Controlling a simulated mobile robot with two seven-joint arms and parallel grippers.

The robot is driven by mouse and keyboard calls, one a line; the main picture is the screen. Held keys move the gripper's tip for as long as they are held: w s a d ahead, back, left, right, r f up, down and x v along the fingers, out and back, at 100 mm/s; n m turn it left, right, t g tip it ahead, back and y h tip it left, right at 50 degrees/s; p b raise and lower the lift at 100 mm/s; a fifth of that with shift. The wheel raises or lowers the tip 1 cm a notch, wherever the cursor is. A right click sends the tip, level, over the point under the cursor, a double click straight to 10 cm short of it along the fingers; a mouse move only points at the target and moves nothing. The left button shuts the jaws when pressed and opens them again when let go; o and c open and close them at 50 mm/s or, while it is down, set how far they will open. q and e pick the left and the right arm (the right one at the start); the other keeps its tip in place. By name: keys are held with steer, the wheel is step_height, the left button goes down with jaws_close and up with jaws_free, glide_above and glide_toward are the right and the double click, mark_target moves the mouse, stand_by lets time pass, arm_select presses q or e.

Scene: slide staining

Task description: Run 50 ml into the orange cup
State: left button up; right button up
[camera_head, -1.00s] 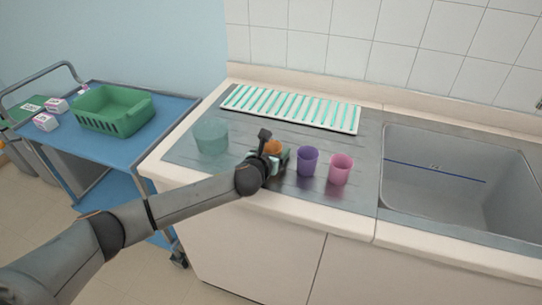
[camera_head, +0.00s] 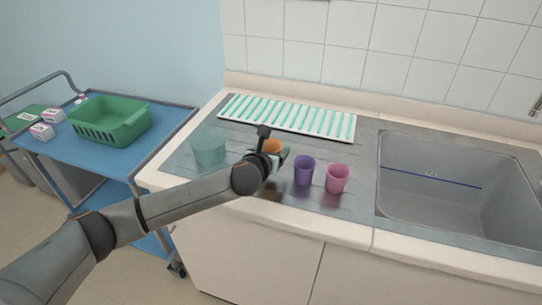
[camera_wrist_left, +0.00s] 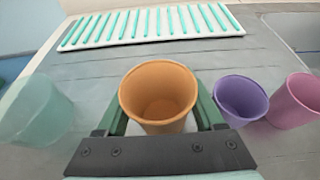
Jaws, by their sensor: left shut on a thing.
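The orange cup (camera_head: 272,147) is upright between the fingers of my left gripper (camera_head: 275,156), which is shut on it. In the left wrist view the orange cup (camera_wrist_left: 159,96) looks empty, with a green finger on each side of it. My forearm and wrist hide most of the cup in the head view, and I cannot tell whether its base touches the counter. My right gripper is in neither view.
A purple cup (camera_head: 304,170) and a pink cup (camera_head: 337,179) stand to the right. A translucent teal beaker (camera_head: 208,148) stands to the left. A white rack with teal strips (camera_head: 290,117) lies behind. The sink (camera_head: 430,180) has a blue line marked 125. A trolley (camera_head: 75,158) holds a green basket (camera_head: 110,122).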

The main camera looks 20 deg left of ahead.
arm_select(q)
steer(key=s+d+r, duration=0.8)
steer(key=d, duration=0.2)
steer(key=shift+r, duration=0.3)
steer(key=shift+s, duration=0.1)
